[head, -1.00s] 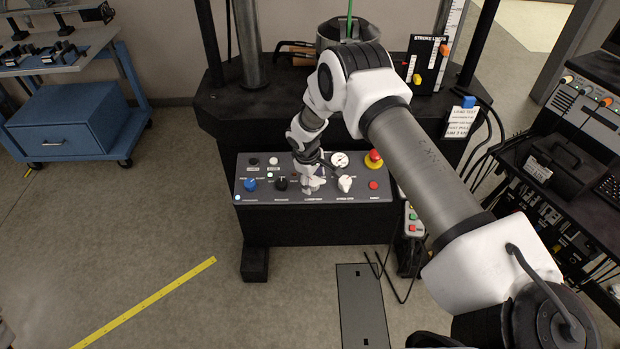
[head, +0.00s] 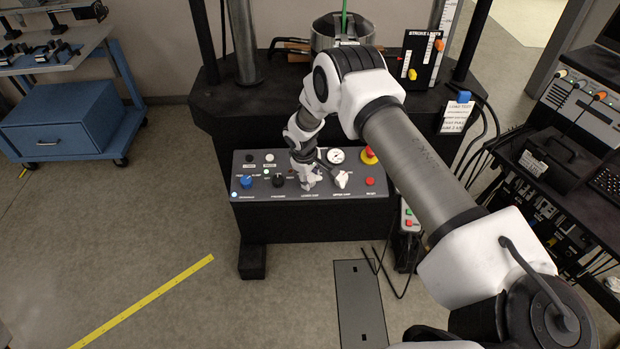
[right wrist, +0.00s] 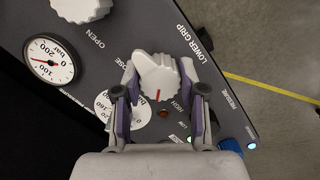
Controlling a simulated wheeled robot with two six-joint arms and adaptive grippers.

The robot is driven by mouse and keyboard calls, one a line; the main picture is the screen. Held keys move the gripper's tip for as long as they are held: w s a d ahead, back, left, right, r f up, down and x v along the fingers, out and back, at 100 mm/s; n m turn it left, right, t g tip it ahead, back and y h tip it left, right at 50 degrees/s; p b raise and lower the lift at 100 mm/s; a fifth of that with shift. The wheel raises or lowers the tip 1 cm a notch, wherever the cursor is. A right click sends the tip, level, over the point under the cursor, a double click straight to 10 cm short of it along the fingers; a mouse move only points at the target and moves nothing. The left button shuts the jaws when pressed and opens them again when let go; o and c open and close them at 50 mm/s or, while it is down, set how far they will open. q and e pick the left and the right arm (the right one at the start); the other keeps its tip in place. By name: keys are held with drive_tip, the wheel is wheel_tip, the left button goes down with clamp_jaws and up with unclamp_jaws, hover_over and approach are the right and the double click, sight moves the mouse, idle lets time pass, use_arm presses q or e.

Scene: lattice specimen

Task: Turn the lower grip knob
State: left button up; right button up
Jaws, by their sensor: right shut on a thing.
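The lower grip knob (right wrist: 153,72) is white with a red line on its face, beside the label LOWER GRIP on the dark control panel (right wrist: 215,75). The red line points toward the bottom of the right wrist view. My right gripper (right wrist: 158,80) is shut on the knob, one finger on each side. In the head view my right gripper (head: 308,180) is at the middle of the panel's front and mostly hides the knob. My left gripper is not in view.
A second white knob (head: 342,179) stands just right of my gripper. A gauge (right wrist: 50,58), a red emergency button (head: 369,155), a blue knob (head: 246,182) and a black knob (head: 279,180) share the panel. Open floor lies in front, with yellow tape (head: 150,300).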

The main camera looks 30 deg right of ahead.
drive_tip(key=m+b, duration=0.2)
drive_tip(key=m, duration=0.1)
drive_tip(key=shift+f+y, duration=0.15)
drive_tip(key=shift+y, duration=0.15)
drive_tip(key=m+b, duration=0.1)
drive_tip(key=m, duration=0.3)
drive_tip(key=shift+m+y, duration=0.3)
drive_tip(key=shift+m, duration=0.1)
drive_tip(key=m, duration=0.4)
drive_tip(key=shift+r+m+y, duration=0.2)
drive_tip(key=shift+m+y, duration=0.1)
drive_tip(key=m+p, duration=0.1)
drive_tip(key=m, duration=0.3)
drive_tip(key=shift+a+t, duration=0.1)
drive_tip(key=shift+t, duration=0.3)
drive_tip(key=shift+m, duration=0.4)
drive_tip(key=o, duration=1.1)
drive_tip(key=shift+o, duration=0.2)
